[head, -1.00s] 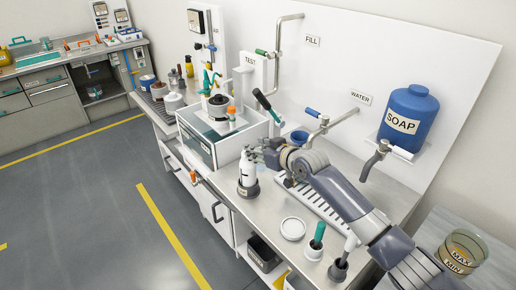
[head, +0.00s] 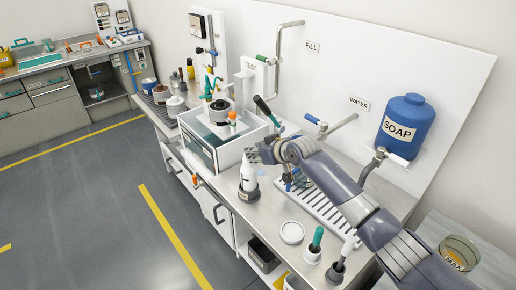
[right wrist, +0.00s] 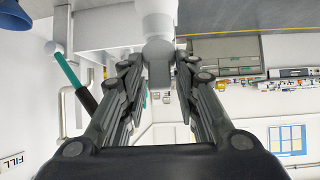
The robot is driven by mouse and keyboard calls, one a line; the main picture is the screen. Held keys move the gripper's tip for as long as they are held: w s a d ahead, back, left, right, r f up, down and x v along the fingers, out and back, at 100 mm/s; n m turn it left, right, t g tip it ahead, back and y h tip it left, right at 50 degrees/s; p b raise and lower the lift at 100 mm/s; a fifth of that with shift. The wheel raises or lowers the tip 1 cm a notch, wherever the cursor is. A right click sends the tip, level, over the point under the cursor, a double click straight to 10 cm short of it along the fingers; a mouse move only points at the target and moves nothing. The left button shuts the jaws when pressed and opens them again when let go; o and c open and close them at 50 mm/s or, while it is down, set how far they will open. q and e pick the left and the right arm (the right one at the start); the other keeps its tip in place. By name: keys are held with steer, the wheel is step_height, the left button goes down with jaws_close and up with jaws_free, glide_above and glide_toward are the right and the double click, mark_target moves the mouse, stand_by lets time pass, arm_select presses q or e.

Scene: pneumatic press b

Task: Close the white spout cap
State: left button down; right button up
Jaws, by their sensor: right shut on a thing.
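A white bottle (head: 248,178) stands in a dark ring holder (head: 247,194) on the steel counter, left of the drain rack. My right gripper (head: 256,154) is at the top of the bottle, its arm coming in from the right. In the right wrist view the white bottle (right wrist: 157,22) is at the top centre, and my right gripper (right wrist: 158,66) has its fingers on both sides of a small pale part at the bottle's end. It is shut on this part, which seems to be the spout cap. Whether the cap is closed cannot be told. My left gripper is not in view.
A glass-sided tank (head: 203,148) stands left of the bottle. A drain rack (head: 320,207) lies to the right. A white round lid (head: 291,232) and a green-handled brush (head: 315,243) are in front. A blue soap tank (head: 407,128) hangs on the wall panel.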

steer(key=shift+w+a+r+g+h+p, duration=0.2)
steer(key=shift+r+g+h+p, duration=0.1)
steer(key=shift+r+g, duration=0.1)
steer(key=shift+w+a+f+g+h, duration=0.15)
steer(key=shift+w+g+h, duration=0.1)
steer(key=shift+g+h, duration=0.25)
arm_select(q)
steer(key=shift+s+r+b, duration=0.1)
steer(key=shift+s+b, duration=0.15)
steer(key=shift+b, duration=0.35)
arm_select(e)
steer(key=shift+w+a+g+h, duration=0.2)
steer(key=shift+w+g+h, duration=0.2)
steer(key=shift+g, duration=0.5)
steer(key=o, duration=0.8)
steer(key=shift+w, duration=0.15)
